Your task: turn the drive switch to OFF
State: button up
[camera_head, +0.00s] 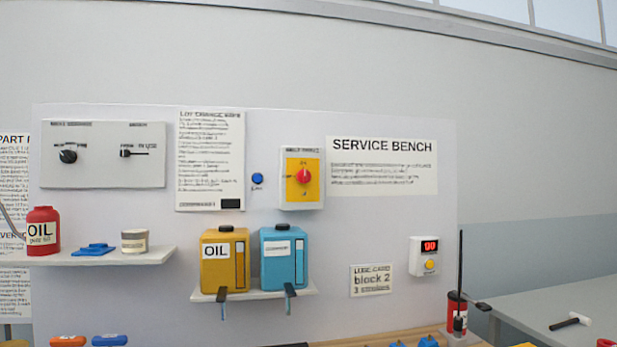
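A red rotary knob (304,176) sits on a yellow plate (311,194) on a pale switch box (286,205) on the wall panel. The heading above it is blurred, so I cannot read for sure that it is the drive switch. The knob's pointer seems to stand upright, toward a small mark at the top. The marks around the knob are too small to read surely. Nothing touches the knob. My gripper is not in view.
A blue button (257,179) is left of the switch box. Below, a small shelf (256,296) holds yellow (222,270) and blue (284,272) jugs. A grey two-knob panel (103,173) is at left. A counter box (424,256) and red can (455,307) are at right.

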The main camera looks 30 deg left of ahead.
aim_at(303, 176)
jog(key=u, duration=0.45)
jog(key=i, duration=0.85)
jog(key=u, duration=0.6)
